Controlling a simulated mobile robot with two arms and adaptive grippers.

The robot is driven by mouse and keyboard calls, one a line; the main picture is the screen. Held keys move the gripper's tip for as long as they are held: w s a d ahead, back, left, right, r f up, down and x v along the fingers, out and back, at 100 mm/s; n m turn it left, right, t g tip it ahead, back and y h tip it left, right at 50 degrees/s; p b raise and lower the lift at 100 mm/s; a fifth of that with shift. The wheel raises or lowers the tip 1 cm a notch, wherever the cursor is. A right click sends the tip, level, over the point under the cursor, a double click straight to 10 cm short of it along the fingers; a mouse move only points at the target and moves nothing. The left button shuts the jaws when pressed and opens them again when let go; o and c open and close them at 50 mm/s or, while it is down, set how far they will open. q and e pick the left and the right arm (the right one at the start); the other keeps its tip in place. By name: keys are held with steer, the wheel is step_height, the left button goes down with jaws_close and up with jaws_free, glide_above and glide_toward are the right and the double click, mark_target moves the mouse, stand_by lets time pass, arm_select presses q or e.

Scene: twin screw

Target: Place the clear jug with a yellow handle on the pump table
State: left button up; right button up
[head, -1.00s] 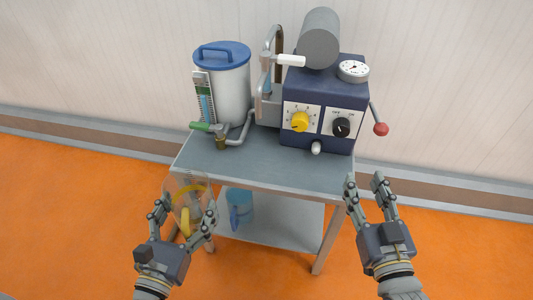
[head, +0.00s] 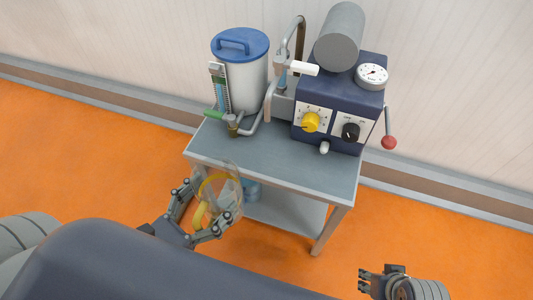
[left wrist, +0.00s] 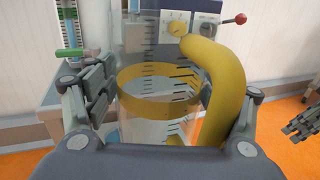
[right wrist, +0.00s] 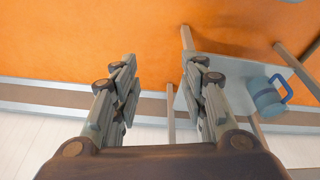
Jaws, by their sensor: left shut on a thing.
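The clear jug with a yellow handle (head: 232,188) is at the front left edge of the pump table (head: 290,172), seen from above in the head view. My left gripper (head: 206,203) is shut on the jug at its handle side. In the left wrist view the clear jug body (left wrist: 150,125), with dark measure marks and a yellow band, stands roughly upright between the fingers. I cannot tell whether its base is above the tabletop or in front of it. My right gripper (head: 368,282) is low at the right, apart from the table; its fingers are spread and empty in the right wrist view (right wrist: 158,80).
On the table stand a white tank with a blue lid (head: 240,75) at the back left and a dark blue pump unit (head: 340,110) with knobs at the right. The front of the tabletop is clear. A blue jug (right wrist: 266,98) stands on the lower shelf.

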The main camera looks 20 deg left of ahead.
mark_target(233, 176)
arm_select(q)
steer(key=x, duration=0.6)
steer(key=shift+a+r, duration=0.15)
steer(key=shift+r, duration=0.05)
steer(key=x, duration=0.3)
steer(key=f+p+x, duration=0.1)
steer(key=x, duration=0.6)
steer(key=shift+w+f, duration=0.2)
steer(key=shift+f, duration=0.15)
arm_select(e)
steer(key=x, duration=0.4)
steer(key=shift+s+f, duration=0.3)
steer(key=shift+f, duration=0.2)
arm_select(q)
steer(key=shift+f, duration=0.1)
arm_select(e)
steer(key=shift+r, duration=0.25)
arm_select(q)
steer(key=o, duration=1.1)
steer(key=shift+o, duration=0.2)
arm_select(e)
steer(key=shift+r, duration=0.2)
